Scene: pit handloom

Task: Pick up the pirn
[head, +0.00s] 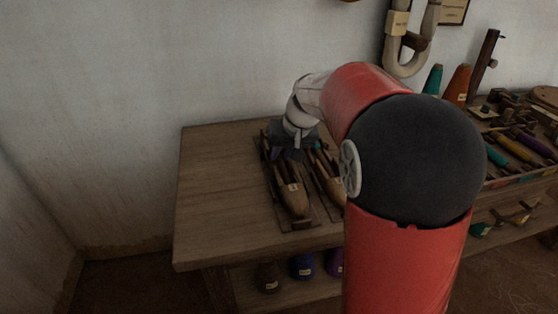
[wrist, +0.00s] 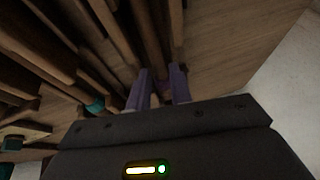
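My gripper (head: 288,154) hangs fingers-down over the far end of a wooden boat shuttle (head: 291,200) lying on a dark tray on the table. In the wrist view its two purple-grey fingers (wrist: 160,88) stand apart, so it is open. A dark brown strip (wrist: 152,40) runs between the fingers, flanked by wooden sides. I cannot tell whether this strip is the pirn or the shuttle's hollow, nor whether the fingers touch it. A second shuttle (head: 329,183) lies to the right, partly behind my arm. No pirn shows clearly near the gripper.
The wooden table (head: 215,195) is bare on the left, with a wall behind. At right, a tray holds coloured spindle-like pieces, including a yellow one (head: 512,148). Teal (head: 433,80) and orange (head: 457,85) cones stand behind it. A blue cone (head: 302,267) sits on the lower shelf.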

